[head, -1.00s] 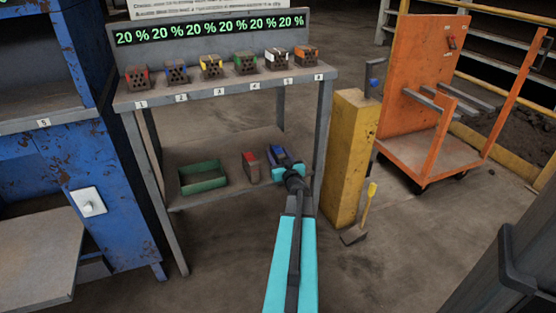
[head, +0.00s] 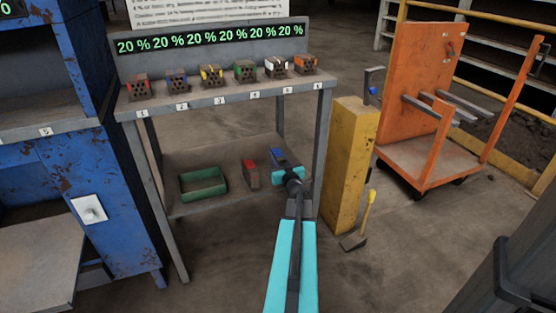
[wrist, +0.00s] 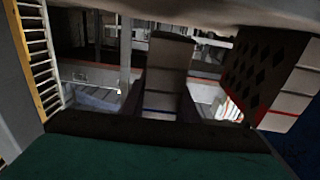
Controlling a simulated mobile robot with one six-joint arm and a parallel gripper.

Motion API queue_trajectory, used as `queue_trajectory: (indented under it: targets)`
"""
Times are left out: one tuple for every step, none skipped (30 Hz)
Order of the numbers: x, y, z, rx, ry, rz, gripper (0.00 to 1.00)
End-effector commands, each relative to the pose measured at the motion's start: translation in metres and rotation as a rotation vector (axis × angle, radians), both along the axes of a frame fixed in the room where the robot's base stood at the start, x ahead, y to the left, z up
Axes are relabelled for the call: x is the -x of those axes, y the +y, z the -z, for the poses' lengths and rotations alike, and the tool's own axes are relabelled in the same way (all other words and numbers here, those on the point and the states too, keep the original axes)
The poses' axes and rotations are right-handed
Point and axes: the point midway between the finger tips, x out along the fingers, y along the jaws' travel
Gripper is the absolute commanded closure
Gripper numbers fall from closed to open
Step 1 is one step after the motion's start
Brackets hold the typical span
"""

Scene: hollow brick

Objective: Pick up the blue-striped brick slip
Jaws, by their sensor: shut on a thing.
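The blue-striped brick slip (head: 279,155) is on or just above the lower shelf, at its right end. My gripper (head: 285,174), with a turquoise body, reaches over the shelf's front edge and is shut on the slip. The gripper hides the slip's lower part, so I cannot tell whether it touches the shelf. In the wrist view a grey slab with a thin blue line, the slip (wrist: 166,65), stands between the dark fingers.
A red-striped slip (head: 250,174) stands close on the left, with a green tray (head: 202,182) beyond it. The upper shelf (head: 225,97) overhead bears several hollow bricks. A yellow post (head: 348,165) is close on the right, with an orange cart (head: 425,100) beyond.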

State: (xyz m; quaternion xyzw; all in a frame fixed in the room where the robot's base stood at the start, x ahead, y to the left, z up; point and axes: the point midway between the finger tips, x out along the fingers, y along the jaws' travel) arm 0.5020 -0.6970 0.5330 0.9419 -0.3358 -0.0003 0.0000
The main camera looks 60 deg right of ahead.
Motion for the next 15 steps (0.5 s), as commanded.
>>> queue_trajectory:
  targets:
    - [0.000, 0.000, -0.011, 0.002, -0.001, -0.001, 0.95]
    - [0.000, 0.000, -0.015, 0.001, -0.002, -0.001, 0.95]
    - [0.000, 0.001, -0.020, 0.001, -0.002, -0.001, 0.95]
    - [0.004, 0.006, -0.016, -0.001, -0.001, 0.000, 0.95]
    - [0.006, 0.010, -0.016, -0.001, -0.001, 0.000, 0.95]
    - [0.009, 0.014, -0.016, -0.001, -0.001, 0.000, 0.95]
    - [0.012, 0.017, -0.017, -0.001, -0.001, 0.000, 0.95]
    - [0.014, 0.021, -0.018, -0.001, -0.001, 0.000, 0.95]
    - [0.017, 0.025, -0.019, -0.001, -0.002, 0.000, 0.95]
    - [0.020, 0.029, -0.019, -0.001, -0.002, 0.000, 0.95]
    - [0.022, 0.032, -0.019, -0.001, -0.002, 0.000, 0.95]
    - [0.025, 0.037, -0.020, -0.001, -0.002, 0.000, 0.95]
    - [0.028, 0.040, -0.020, -0.001, -0.002, 0.000, 0.95]
    - [0.030, 0.044, -0.020, -0.001, -0.001, 0.000, 0.95]
    - [0.034, 0.048, -0.021, -0.001, -0.001, 0.000, 0.95]
